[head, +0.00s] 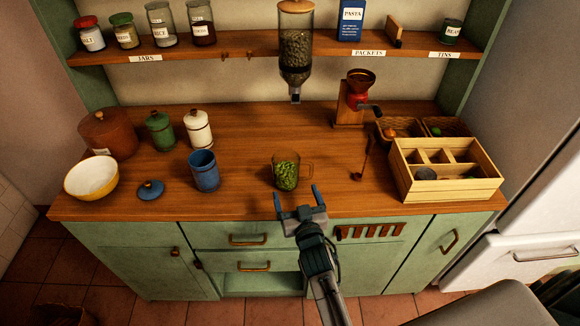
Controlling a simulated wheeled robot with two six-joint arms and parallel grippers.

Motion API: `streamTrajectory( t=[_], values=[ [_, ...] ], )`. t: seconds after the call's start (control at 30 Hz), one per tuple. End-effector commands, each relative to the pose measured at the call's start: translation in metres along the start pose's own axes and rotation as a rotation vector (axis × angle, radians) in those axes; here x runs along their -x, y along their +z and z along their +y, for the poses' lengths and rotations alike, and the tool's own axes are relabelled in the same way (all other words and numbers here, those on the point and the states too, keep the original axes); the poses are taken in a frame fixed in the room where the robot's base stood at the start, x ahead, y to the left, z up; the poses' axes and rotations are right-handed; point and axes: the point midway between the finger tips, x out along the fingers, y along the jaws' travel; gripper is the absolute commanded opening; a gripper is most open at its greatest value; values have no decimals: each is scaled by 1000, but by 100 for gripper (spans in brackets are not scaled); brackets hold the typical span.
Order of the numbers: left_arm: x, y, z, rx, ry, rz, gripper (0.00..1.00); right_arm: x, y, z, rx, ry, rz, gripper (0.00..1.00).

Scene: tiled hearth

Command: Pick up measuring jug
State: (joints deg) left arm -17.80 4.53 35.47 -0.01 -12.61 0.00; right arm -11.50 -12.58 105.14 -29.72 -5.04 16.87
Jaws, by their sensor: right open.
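The measuring jug (286,172) is a clear glass jug with green contents, standing upright on the wooden counter near its front edge. Its handle is on the right side. My right gripper (296,192) is open, with its two blue fingertips pointing toward the jug from the front. The gripper appears just in front of the jug, and nothing is between its fingers as far as I can see. Whether a fingertip touches the glass I cannot tell. My left gripper is not in view.
A blue canister (204,172) with its lid (151,190) beside it and a yellow bowl (91,178) stand left. A wooden divided box (447,186) stands right, with a grinder (357,95) behind. A glass dispenser (296,50) hangs above the counter. Counter space around the jug is clear.

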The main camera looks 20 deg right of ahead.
Motion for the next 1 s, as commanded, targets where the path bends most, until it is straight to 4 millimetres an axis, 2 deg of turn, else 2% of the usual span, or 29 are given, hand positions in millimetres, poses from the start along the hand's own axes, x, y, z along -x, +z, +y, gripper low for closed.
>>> streamTrajectory(
  t=[0.03,0.13,0.3,0.4,0.53,0.8,1.0],
  values=[
    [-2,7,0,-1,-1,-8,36,-3,8,0,1,-1,-12,87],
    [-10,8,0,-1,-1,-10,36,-19,11,-1,-2,-1,-13,87],
    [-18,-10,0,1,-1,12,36,-42,14,-1,-4,0,-18,87],
    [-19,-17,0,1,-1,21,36,-49,14,-1,-5,0,-19,87],
    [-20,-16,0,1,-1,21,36,-60,13,-1,-6,0,-20,87],
    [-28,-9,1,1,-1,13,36,-97,12,-1,-8,0,-21,87],
    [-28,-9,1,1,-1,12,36,-102,12,-1,-8,0,-24,87]
  ],
)
